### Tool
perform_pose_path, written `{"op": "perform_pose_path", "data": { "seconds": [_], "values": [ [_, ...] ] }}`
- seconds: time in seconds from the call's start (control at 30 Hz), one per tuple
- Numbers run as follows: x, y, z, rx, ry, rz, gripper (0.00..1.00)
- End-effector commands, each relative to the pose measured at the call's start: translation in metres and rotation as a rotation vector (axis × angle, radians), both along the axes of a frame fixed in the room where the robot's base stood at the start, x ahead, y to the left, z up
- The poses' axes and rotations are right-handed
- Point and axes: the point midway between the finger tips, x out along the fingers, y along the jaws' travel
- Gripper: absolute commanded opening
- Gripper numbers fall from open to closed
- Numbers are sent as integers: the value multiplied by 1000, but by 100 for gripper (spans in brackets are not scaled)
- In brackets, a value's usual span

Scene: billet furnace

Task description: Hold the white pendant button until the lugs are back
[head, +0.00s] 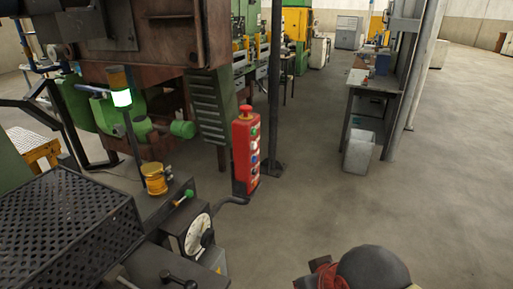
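The red pendant box (239,165) stands upright in the middle of the head view, on a bent grey arm from the machine. A red mushroom knob sits on its top. Down its face are a green button, the white button (253,147), a blue button and darker ones below. Nothing touches the pendant. A dark rounded part with red and yellow pieces, probably of my arm, shows at the bottom right, well apart from the pendant. My gripper's fingers do not show. I cannot make out the lugs.
A signal lamp (121,98) glows green-white on a post at the left. A dial box (196,232) and a perforated dark grate (65,225) fill the lower left. A dark column (275,90) stands behind the pendant. A grey bin (358,152) stands right; the floor between is clear.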

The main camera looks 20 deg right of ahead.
Motion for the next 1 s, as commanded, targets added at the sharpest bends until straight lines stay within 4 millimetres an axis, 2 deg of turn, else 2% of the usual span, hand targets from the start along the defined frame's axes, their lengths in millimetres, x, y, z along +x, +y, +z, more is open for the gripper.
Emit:
{"op": "perform_pose_path", "data": {
  "seconds": [0.23, 0.47, 0.77, 1.0],
  "values": [
    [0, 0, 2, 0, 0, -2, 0],
    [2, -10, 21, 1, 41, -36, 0],
    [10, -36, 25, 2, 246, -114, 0],
    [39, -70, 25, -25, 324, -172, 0]
  ]
}}
